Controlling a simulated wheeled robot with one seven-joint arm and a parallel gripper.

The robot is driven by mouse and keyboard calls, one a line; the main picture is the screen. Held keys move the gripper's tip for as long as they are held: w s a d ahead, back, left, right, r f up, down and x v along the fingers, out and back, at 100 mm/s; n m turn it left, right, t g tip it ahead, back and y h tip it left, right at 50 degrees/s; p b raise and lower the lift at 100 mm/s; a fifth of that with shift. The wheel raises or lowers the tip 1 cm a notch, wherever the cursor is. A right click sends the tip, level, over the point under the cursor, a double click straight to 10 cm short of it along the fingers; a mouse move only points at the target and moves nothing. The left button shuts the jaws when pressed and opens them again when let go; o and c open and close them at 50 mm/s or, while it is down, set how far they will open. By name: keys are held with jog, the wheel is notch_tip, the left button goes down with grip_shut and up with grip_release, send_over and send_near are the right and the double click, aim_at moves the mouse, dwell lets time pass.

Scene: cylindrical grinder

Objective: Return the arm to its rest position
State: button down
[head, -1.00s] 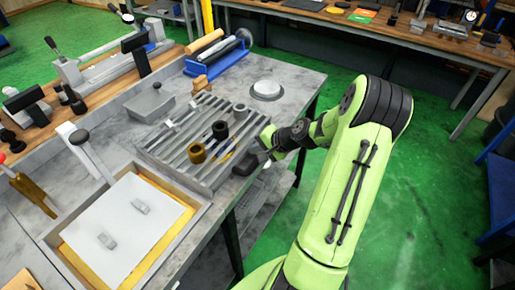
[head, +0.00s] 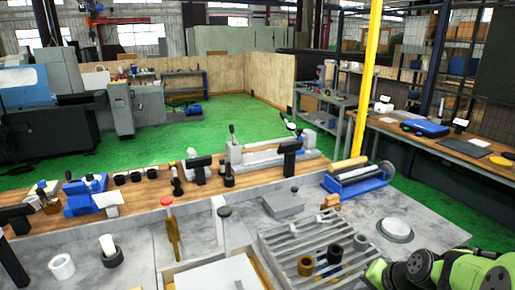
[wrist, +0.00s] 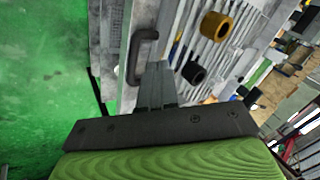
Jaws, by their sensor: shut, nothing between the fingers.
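My gripper (wrist: 157,85) shows in the wrist view with its two fingers together and nothing between them. It points toward a dark handle (wrist: 143,55) at the edge of the grey ribbed tray, but I cannot tell whether they touch. In the head view my green arm (head: 440,272) is at the lower right corner, and the gripper's fingertips are not clearly visible there.
The ribbed tray (head: 283,246) holds a brass ring (head: 306,265) and dark rings (head: 335,254). A round white-grey disc (head: 396,228) lies on the bench to its right. A blue stand with a roller (head: 355,180) is behind. Green floor (wrist: 45,80) lies left in the wrist view.

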jog(key=s+a+r+n+h, duration=0.2)
jog(key=s+a+r+n, duration=0.4)
jog(key=s+a+r, duration=0.4)
jog(key=s+a+n, duration=0.2)
jog(key=s+a, duration=0.1)
jog(key=s, duration=0.7)
jog(key=shift+s+r+n+h, duration=0.3)
jog(key=shift+r+n, duration=0.1)
jog(key=shift+r, duration=0.05)
jog(key=shift+a, duration=0.1)
